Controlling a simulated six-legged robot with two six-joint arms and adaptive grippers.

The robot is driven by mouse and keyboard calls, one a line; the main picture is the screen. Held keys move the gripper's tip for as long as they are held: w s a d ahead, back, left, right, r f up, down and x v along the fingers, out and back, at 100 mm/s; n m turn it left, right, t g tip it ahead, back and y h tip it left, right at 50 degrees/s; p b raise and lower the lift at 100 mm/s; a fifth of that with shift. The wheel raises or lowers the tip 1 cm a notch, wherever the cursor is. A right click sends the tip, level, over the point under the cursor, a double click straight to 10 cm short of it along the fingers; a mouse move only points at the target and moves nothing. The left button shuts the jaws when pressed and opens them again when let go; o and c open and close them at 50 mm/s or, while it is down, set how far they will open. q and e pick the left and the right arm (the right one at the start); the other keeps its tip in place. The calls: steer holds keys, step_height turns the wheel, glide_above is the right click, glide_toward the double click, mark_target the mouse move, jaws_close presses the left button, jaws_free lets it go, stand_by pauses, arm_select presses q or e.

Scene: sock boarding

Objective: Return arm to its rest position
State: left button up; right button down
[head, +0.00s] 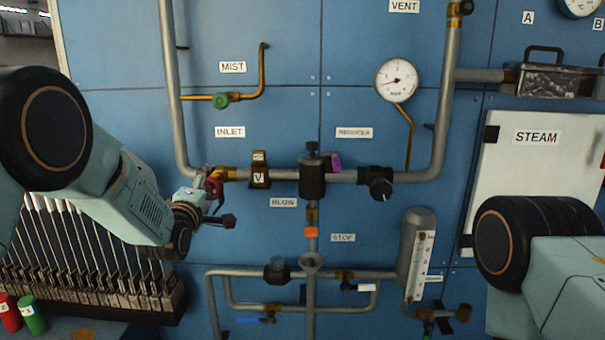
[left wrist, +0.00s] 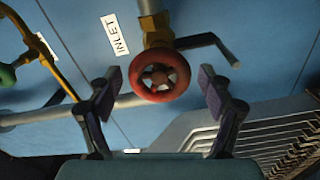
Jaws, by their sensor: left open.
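My left arm (head: 120,185) comes in from the left in the head view. Its gripper (head: 216,205) is near the pipe under the INLET label (head: 229,132). In the left wrist view the left gripper (left wrist: 160,90) is open, one finger on either side of a red handwheel (left wrist: 160,77). The wheel shows between the fingertips, with gaps on both sides, and nothing is gripped. In the head view the wheel is partly hidden by the gripper. Part of my right arm (head: 560,285) shows at lower right; its gripper is out of view.
Grey pipes (head: 448,110) run over a blue panel (head: 290,60) with a pressure gauge (head: 396,80). A slatted rack (head: 90,270) stands below my left arm. A green valve (head: 220,100) is above INLET. A white STEAM door (head: 530,170) is at right.

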arm_select(q)
steer(key=s, duration=1.2)
steer(key=w, duration=1.1)
steer(key=shift+w, duration=0.6)
steer(key=m+b, duration=0.1)
steer(key=m, duration=0.2)
steer(key=shift+s+r+m, duration=0.1)
steer(key=shift+m, duration=0.2)
steer(key=m+b, duration=0.2)
steer(key=m, duration=0.2)
steer(key=shift+d+m, duration=0.15)
steer(key=shift+m, duration=0.25)
steer(key=m+b, duration=0.1)
steer(key=m, duration=0.2)
steer(key=shift+b, duration=0.4)
steer(key=shift+d+r+m+b, duration=0.15)
steer(key=shift+m+b, duration=0.85)
steer(key=shift+m, duration=1.1)
